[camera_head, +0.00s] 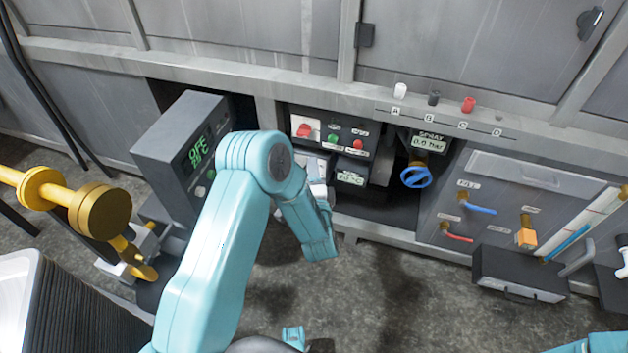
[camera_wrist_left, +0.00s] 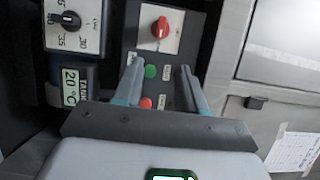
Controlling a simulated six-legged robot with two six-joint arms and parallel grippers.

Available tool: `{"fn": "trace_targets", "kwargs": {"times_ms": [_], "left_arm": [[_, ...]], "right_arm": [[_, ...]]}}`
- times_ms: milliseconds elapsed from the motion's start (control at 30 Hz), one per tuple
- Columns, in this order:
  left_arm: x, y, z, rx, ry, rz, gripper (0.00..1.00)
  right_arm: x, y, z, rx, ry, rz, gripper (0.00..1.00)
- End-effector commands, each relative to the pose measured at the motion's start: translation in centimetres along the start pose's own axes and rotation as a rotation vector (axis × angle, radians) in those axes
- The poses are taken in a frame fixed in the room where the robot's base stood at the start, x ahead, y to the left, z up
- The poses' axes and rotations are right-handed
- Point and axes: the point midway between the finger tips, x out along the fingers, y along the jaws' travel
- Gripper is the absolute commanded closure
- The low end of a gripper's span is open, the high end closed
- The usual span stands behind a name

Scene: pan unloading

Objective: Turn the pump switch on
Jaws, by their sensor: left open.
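The control panel shows a red rotary switch (camera_head: 304,130) on a pale plate, a green button (camera_head: 332,138) and a red button (camera_head: 357,144). Their labels are too small to read, so I cannot tell which is the pump switch. The wrist view shows the same red rotary switch (camera_wrist_left: 160,27), green button (camera_wrist_left: 151,72) and red button (camera_wrist_left: 146,103). My left gripper (camera_wrist_left: 160,67) is open and empty, its fingers pointing at the panel on either side of the buttons. In the head view my left arm partly hides it. My right gripper is not seen.
A grey box with a green display (camera_head: 196,152) stands left of the panel. A blue valve wheel (camera_head: 415,176) sits to the right, under a spray readout (camera_head: 429,144). A dial (camera_wrist_left: 68,19) and temperature display (camera_wrist_left: 70,86) lie left of the buttons. Yellow pipework (camera_head: 98,214) stands left.

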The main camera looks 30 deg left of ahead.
Motion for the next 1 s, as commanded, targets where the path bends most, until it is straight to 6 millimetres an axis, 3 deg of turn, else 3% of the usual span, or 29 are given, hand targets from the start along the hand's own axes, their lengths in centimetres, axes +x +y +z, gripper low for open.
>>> {"fn": "trace_targets", "kwargs": {"times_ms": [100, 300, 833, 967, 1000], "left_arm": [[-2.4, -0.1, -0.1, 0.003, 0.004, 0.003, 0.6], [-4.3, 0.0, 0.0, 0.001, 0.001, 0.0, 0.6], [-4.5, 0.1, 0.0, 0.001, -0.001, 0.0, 0.6], [-4.1, -0.6, 1.6, 0.001, -0.014, 0.006, 0.6], [-4.6, 0.5, 1.3, -0.014, 0.031, 0.074, 0.6]], "right_arm": [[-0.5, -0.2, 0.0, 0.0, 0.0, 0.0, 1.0], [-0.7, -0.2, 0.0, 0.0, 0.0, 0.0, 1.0], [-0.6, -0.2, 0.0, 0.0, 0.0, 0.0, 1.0], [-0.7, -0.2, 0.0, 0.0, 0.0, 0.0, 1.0], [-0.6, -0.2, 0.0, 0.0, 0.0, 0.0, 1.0]]}}
